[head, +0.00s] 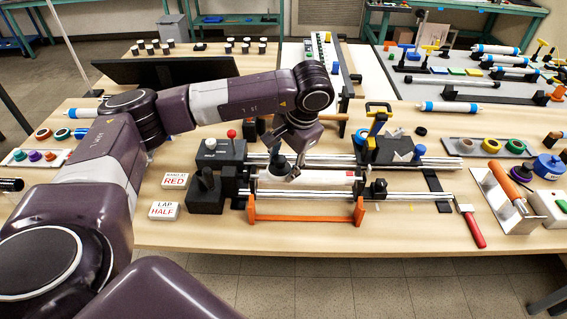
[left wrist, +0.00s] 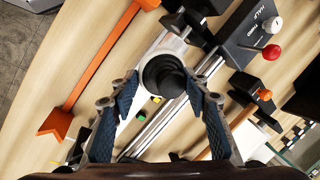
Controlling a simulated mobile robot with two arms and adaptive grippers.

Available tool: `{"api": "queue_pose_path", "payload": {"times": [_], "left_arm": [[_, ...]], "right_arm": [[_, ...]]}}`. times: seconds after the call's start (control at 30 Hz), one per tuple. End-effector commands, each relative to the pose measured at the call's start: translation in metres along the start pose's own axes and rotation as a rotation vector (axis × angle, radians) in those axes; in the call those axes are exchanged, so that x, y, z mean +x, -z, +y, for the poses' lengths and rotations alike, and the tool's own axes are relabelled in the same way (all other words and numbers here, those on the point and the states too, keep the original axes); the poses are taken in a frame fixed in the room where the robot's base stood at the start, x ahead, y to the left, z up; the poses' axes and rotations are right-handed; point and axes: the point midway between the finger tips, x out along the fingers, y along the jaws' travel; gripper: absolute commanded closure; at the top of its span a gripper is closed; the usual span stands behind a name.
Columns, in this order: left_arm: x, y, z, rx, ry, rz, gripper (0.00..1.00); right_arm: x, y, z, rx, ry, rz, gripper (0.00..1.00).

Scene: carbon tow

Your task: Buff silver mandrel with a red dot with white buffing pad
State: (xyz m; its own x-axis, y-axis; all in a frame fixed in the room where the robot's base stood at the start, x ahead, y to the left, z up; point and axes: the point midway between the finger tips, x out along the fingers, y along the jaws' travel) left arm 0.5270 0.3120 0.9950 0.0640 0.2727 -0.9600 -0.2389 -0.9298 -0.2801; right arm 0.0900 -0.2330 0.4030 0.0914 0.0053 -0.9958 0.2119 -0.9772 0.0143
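The mandrel (head: 325,178) is a pale cylinder lying level in the fixture at the middle of the bench, with a small red mark near its right end. My left gripper (head: 290,163) is above its left part. In the left wrist view, the fingers (left wrist: 162,76) close on both sides of a round black knob (left wrist: 163,74), which seems to be the handle of the buffing pad. The pad's white underside is mostly hidden; it seems to rest on or just above the mandrel. My right gripper is not in view.
Chrome rails (head: 410,196) and an orange bar (head: 305,218) flank the mandrel. A dark headstock (head: 215,152) with a red knob stands left, a dark block with a blue-yellow clamp (head: 378,118) right. A red-handled tool (head: 473,229) lies right.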

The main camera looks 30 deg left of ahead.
Motion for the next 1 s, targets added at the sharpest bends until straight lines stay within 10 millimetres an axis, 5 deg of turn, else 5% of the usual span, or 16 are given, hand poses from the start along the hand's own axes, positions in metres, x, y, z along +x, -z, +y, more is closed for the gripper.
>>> {"api": "queue_pose_path", "payload": {"times": [0.3, 0.73, 1.0], "left_arm": [[0.000, 0.000, 0.000, 0.000, 0.000, 0.000, 0.95], [0.001, 0.002, 0.002, 0.001, 0.000, 0.000, 0.96], [-0.003, 0.021, 0.021, 0.002, -0.002, 0.002, 0.96]], "right_arm": [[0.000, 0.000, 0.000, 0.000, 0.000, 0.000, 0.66], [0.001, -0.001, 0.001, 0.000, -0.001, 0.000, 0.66], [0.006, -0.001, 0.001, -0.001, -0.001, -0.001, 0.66]]}}
